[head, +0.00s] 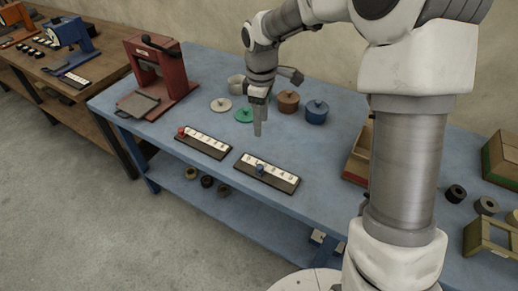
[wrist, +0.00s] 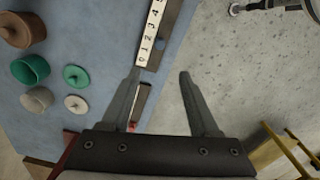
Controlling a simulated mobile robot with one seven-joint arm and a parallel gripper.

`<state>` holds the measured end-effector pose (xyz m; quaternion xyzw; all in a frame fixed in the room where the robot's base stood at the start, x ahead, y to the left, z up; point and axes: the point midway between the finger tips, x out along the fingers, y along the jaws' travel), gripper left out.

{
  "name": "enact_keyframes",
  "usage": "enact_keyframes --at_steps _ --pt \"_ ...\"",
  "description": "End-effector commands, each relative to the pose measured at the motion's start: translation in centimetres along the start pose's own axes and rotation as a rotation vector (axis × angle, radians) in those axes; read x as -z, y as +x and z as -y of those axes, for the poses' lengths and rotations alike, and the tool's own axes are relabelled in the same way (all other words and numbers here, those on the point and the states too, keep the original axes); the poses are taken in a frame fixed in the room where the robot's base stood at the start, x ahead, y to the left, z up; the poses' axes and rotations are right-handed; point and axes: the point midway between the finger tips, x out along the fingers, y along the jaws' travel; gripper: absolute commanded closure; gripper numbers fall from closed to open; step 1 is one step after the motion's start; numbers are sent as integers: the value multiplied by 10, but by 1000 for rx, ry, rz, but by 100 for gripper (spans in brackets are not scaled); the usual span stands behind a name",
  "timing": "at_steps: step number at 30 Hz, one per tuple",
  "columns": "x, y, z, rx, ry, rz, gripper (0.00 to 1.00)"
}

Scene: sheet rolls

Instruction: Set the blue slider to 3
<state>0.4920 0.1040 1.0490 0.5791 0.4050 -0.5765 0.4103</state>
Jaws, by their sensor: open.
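The blue slider knob (head: 260,168) stands on a dark board with a white number strip (head: 280,177) near the blue table's front edge. It sits towards the strip's left end, around 1; the exact mark is hard to read. In the wrist view the knob (wrist: 160,43) shows small and dark beside the strip (wrist: 152,25), with 0 nearest my gripper. My gripper (head: 258,130) hangs above the table, behind and apart from the board. In the wrist view my gripper (wrist: 160,72) has its fingers spread with nothing held.
A second slider board with a red knob (head: 182,132) lies to the left. A red press (head: 157,72) is at the back left. A wooden box (head: 358,160) stands to the right.

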Motion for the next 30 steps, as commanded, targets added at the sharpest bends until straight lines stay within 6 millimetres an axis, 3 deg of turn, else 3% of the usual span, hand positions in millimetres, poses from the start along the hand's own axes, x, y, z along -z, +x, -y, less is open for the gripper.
enact_keyframes --at_steps 8,24,30 --pt "3 27 -1 12 -21 0 38" --pt "3 142 0 13 -20 1 38" --pt "3 169 0 10 -18 0 38"
